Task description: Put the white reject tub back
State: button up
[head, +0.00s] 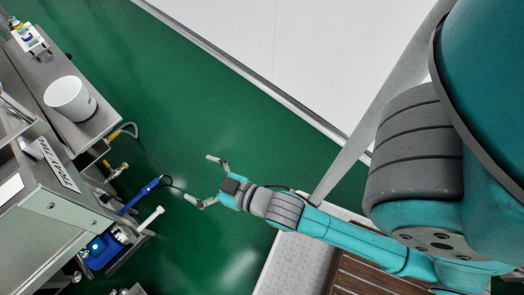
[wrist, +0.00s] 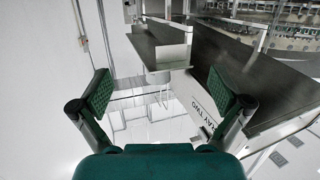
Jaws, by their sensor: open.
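The white reject tub (head: 70,98) is a round white tub standing on a steel shelf (head: 95,126) at the left of the head view. It has a small dark mark on its side. My gripper (head: 200,180) is open and empty over the green floor, to the right of and lower than the tub in the picture, well apart from it. In the wrist view my gripper (wrist: 163,95) shows its two green-padded fingers spread wide with nothing between them. I cannot make out the tub for certain in the wrist view.
A steel machine body with a "TRAY TWO" label (head: 55,165) stands below the shelf in the head view. A blue-handled tool (head: 148,188) and a blue motor (head: 102,250) stick out near my gripper. A small rack (head: 30,38) sits at the shelf's far end. Green floor (head: 150,80) is clear.

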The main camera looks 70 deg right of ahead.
jog(key=s+g, duration=0.1)
jog(key=s, duration=2)
jog(key=shift+d+r, duration=0.25)
jog(key=shift+d, duration=0.1)
